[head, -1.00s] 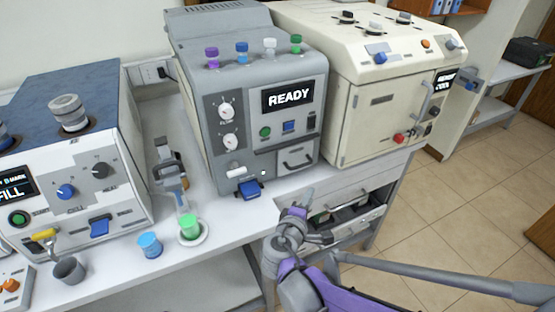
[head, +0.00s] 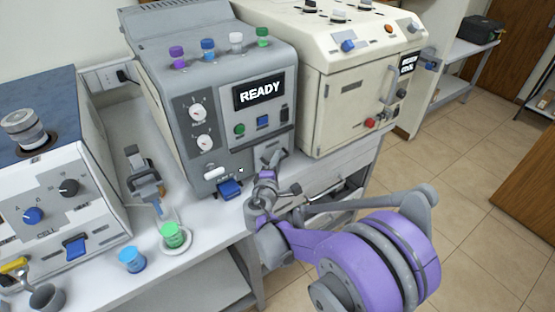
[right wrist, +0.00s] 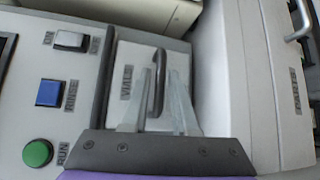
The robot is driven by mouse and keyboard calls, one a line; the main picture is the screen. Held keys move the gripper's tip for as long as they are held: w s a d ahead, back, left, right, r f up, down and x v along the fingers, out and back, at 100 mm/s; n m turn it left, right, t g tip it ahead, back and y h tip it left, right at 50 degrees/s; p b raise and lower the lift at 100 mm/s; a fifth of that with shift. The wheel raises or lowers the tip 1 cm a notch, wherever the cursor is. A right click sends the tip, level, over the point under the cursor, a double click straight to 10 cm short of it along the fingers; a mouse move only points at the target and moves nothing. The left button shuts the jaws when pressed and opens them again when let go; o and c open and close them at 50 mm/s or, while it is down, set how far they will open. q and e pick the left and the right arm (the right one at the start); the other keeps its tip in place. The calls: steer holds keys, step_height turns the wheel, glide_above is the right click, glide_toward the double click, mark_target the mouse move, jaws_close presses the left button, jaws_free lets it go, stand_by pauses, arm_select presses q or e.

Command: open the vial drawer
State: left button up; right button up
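The vial drawer (head: 284,143) is a small grey front at the lower right of the grey READY machine (head: 218,105). It looks closed, and my right gripper partly hides it in the head view. In the right wrist view the drawer front (right wrist: 130,57) carries the label VIALS and a dark bar handle (right wrist: 159,65). My right gripper (head: 270,163) is at the drawer front. In the right wrist view its two fingers (right wrist: 158,100) are apart, one on each side of the handle. I cannot tell whether they touch it. My left gripper is not in view.
A green vial (head: 172,235) on a white dish and a blue cup (head: 132,259) stand on the bench. The cream machine (head: 340,85) stands to the right.

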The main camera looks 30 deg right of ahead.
steer(key=shift+w+d, duration=0.25)
jaws_close()
stand_by(1.4)
